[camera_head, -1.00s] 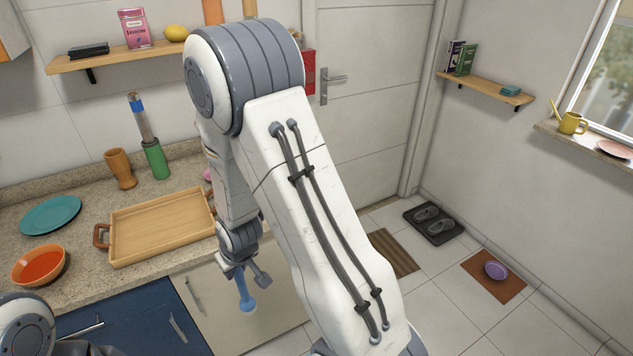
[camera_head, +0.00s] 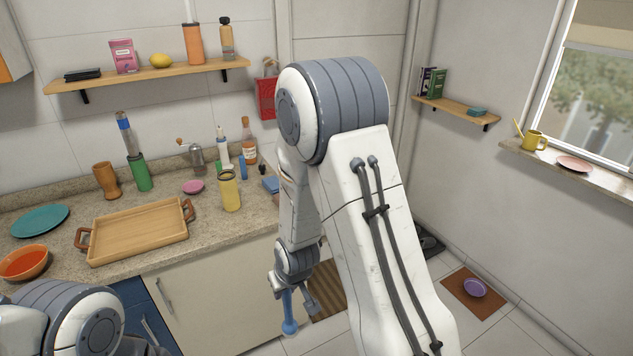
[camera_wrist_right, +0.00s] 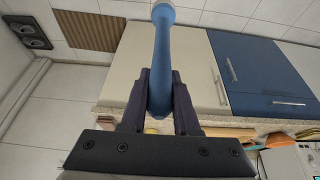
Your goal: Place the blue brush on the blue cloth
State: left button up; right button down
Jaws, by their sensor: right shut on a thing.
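My right gripper (camera_head: 294,294) is shut on the blue brush (camera_head: 289,318), which hangs down in front of the light cabinet doors, below the counter top. In the right wrist view the brush (camera_wrist_right: 162,50) stands between the two dark fingers of the gripper (camera_wrist_right: 160,98), its rounded end pointing away. A flat blue thing, perhaps the blue cloth (camera_head: 271,184), lies on the counter at the right, partly hidden by my right arm. My left arm shows at the lower left, but its gripper is out of view.
On the counter (camera_head: 215,236) are a wooden tray (camera_head: 140,232), a teal plate (camera_head: 40,220), an orange bowl (camera_head: 22,263), a yellow jar (camera_head: 229,192), a pink dish (camera_head: 193,187) and bottles at the back. A wall shelf (camera_head: 150,76) hangs above. Bare counter lies right of the tray.

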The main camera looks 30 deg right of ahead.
aim_at(274, 183)
jog(key=z, duration=1.1)
jog(key=i, duration=0.85)
jog(key=u, duration=0.25)
